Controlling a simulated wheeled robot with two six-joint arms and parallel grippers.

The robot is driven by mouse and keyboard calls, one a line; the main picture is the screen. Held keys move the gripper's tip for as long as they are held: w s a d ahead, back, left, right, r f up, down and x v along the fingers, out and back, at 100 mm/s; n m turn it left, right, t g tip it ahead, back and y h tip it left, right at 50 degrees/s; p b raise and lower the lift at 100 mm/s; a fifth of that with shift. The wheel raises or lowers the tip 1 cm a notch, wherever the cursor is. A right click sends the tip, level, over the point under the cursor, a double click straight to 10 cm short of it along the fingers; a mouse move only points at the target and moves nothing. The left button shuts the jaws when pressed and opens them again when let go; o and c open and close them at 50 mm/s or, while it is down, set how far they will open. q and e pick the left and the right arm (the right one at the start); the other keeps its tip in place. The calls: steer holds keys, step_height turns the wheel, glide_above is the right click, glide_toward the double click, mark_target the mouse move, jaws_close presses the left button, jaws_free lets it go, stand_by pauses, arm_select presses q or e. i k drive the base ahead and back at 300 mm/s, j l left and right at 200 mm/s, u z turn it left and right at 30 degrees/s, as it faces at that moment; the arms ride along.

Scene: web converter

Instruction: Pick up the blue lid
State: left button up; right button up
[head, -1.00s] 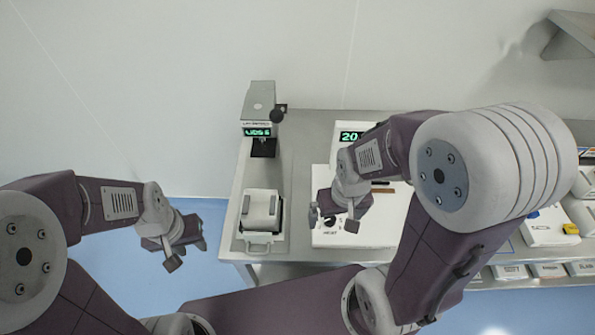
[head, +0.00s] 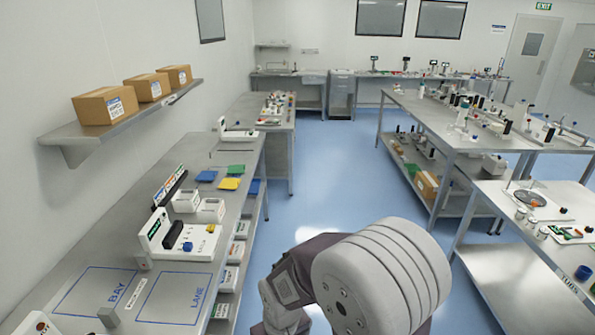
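I cannot tell for sure which thing is the blue lid. A flat blue piece (head: 206,176) lies on the left bench, near yellow and green ones. A small blue part (head: 187,246) is on a white device on that bench. My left gripper is out of view.
The left bench (head: 185,310) has areas marked BAY and LANE. A shelf (head: 120,127) with boxes (head: 105,105) hangs above it. Tables with many small items, such as the near right one (head: 500,265), stand on the right. The blue floor aisle (head: 335,165) between is clear.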

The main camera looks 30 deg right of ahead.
mark_target(203, 175)
steer(key=z, duration=1.15)
steer(key=i, duration=4.95)
steer(key=u, duration=4.15)
steer(key=l, duration=0.1)
